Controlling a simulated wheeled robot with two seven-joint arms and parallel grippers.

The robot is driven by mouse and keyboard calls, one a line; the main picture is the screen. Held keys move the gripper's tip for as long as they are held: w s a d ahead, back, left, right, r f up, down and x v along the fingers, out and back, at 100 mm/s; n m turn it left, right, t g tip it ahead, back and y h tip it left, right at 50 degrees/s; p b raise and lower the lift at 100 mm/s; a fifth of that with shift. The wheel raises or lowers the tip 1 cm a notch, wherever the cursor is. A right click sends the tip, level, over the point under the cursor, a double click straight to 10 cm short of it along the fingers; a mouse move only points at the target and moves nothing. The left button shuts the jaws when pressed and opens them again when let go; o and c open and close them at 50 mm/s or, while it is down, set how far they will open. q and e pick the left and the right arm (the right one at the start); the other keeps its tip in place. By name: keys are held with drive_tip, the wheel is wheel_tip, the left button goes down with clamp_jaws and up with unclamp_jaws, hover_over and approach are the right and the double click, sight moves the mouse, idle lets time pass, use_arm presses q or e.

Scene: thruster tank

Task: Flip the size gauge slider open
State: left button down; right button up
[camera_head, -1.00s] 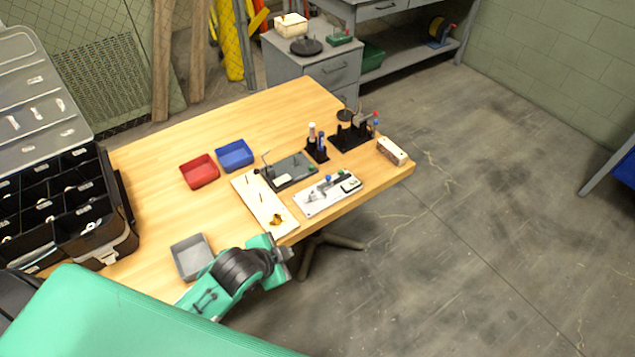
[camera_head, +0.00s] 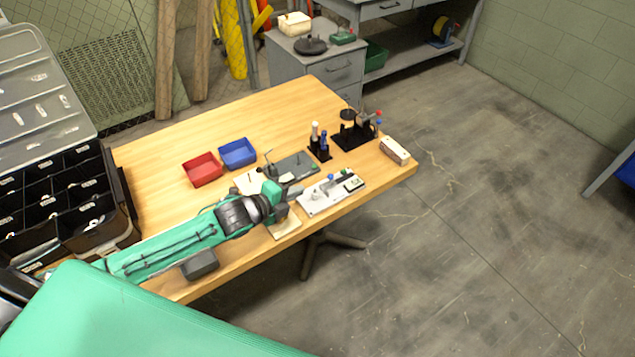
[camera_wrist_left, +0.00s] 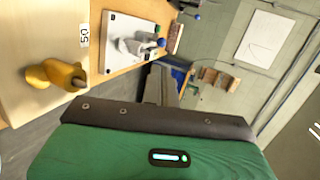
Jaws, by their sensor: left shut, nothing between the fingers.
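Whether the slider is open or shut is too small to tell. My left gripper (camera_head: 294,191) is shut and empty, just left of the plate, its fingers pointing towards it. My right gripper is out of view.
A pale board (camera_head: 285,224) with a yellow piece (camera_wrist_left: 55,75) lies under my left gripper. A grey-green plate (camera_head: 296,163), black stands (camera_head: 354,137), a small block (camera_head: 394,151) and red (camera_head: 203,170) and blue (camera_head: 238,153) bins stand around. The table's back is clear.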

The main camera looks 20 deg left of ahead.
use_arm(q)
drive_tip(key=p, duration=0.1)
approach(332, 176)
drive_tip(key=w+f, duration=0.1)
drive_tip(key=w+d+f, duration=0.1)
drive_tip(key=w, duration=0.1)
drive_tip(key=shift+w+f, duration=0.1)
drive_tip(key=shift+f, duration=0.1)
drive_tip(key=shift+p+x, duration=0.3)
drive_tip(key=shift+x, duration=0.7)
drive_tip(key=shift+w+d+b, duration=0.4)
drive_tip(key=shift+w+d, duration=0.45)
drive_tip(key=shift+w, duration=0.15)
